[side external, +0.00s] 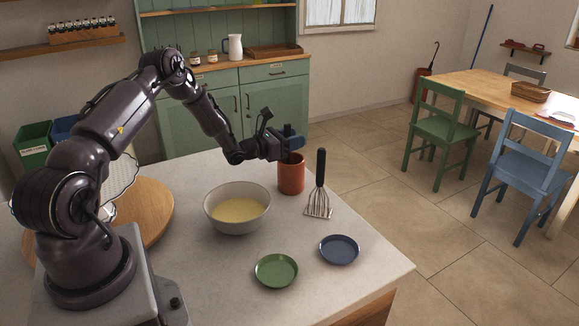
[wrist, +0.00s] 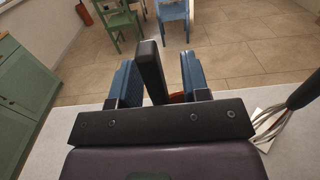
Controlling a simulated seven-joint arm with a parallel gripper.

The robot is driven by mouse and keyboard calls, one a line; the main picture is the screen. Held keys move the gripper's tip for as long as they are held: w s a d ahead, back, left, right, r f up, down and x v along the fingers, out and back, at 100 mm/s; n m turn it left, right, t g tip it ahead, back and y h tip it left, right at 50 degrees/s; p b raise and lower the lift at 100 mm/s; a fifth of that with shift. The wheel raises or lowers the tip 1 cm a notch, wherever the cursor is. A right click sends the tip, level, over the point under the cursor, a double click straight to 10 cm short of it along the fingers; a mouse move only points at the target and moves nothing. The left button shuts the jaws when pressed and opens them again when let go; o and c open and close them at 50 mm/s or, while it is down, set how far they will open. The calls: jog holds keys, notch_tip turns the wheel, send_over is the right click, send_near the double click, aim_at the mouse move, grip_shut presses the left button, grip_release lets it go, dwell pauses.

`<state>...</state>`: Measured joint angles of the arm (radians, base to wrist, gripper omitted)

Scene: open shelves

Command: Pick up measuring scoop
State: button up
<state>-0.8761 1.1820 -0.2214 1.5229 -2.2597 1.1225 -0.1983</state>
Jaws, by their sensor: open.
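In the wrist view, a dark upright handle (wrist: 152,70) stands between the two blue fingers of my gripper (wrist: 158,80). It looks like the measuring scoop's handle, but no scoop bowl shows. A sliver of the red-brown crock (wrist: 177,97) shows below the fingers. In the side view, my gripper (side external: 294,143) is just above the rim of that crock (side external: 291,177), with its fingers pointing right. The gripper is open, with the handle nearer the left finger in the wrist view. I cannot tell whether they touch.
A green plate (side external: 276,270) and a blue plate (side external: 339,249) lie nearer the front. The counter (side external: 215,280) is clear below the bowl.

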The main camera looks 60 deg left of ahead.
jog(key=shift+w, duration=0.15)
grip_shut()
jog(key=shift+r, duration=0.15)
